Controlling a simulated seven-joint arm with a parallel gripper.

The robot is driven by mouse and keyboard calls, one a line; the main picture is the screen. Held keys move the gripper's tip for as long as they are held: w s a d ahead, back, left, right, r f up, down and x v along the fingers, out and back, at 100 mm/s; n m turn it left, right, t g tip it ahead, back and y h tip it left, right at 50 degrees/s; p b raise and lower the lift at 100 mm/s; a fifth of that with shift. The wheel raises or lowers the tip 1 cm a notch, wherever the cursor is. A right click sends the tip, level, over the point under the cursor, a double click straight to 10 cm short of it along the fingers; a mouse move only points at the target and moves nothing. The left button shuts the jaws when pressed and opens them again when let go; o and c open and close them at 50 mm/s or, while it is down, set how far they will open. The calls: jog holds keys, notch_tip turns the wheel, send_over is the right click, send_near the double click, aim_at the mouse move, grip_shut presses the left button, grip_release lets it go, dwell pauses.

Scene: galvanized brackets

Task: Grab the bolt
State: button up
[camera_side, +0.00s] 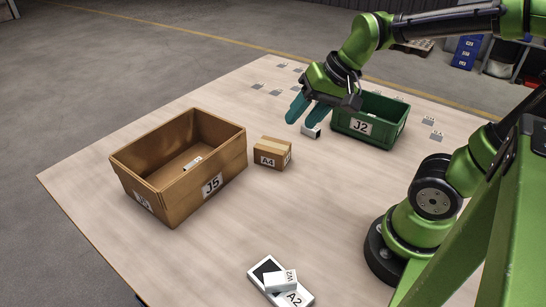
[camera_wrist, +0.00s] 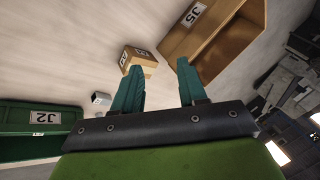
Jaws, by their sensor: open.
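I cannot make out any thing that is clearly a bolt in either view. My gripper (camera_side: 303,115) is open, with teal fingers pointing down above the table between the brown bin and the green bin. Nothing shows between the fingers in the wrist view (camera_wrist: 160,68). A small grey-white block with a dark face (camera_side: 311,132) lies on the table just below the fingers, partly covered by them. A small grey block (camera_wrist: 101,98) also shows left of the fingers in the wrist view. Small grey brackets (camera_side: 276,93) stand at the back of the table.
A brown bin J5 (camera_side: 212,186) holds a small labelled piece (camera_side: 192,163). A carton A4 (camera_side: 266,162) stands beside it. A green bin J2 (camera_side: 361,127) is right of my gripper. A white piece W2 (camera_side: 279,281) rests on tray A2 (camera_side: 303,298) in front.

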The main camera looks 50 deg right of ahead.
jog(key=w+d+f+m+g+h, duration=0.15)
jog(key=w+d+m, duration=0.25)
jog(key=d+m, duration=0.75)
jog(key=w+d+f+m+h, duration=0.1)
jog(key=w+d+m+h, duration=0.15)
jog(key=d+m, duration=0.9)
jog(key=w+d+f+m+g+h, duration=0.15)
jog(key=w+d+m, duration=0.25)
jog(key=d+m, duration=0.7)
jog(key=w+f, duration=0.1)
jog(key=f, duration=0.4)
jog(key=w+d+f+m, duration=0.1)
jog(key=w+f, duration=0.1)
jog(key=f, duration=0.3)
jog(key=w+f+m+t, duration=0.1)
jog(key=w+f, duration=0.1)
jog(key=f, duration=0.4)
jog(key=shift+w+d+y, duration=0.2)
jog(key=shift+d+y, duration=0.15)
jog(key=shift+r, duration=0.1)
grip_shut()
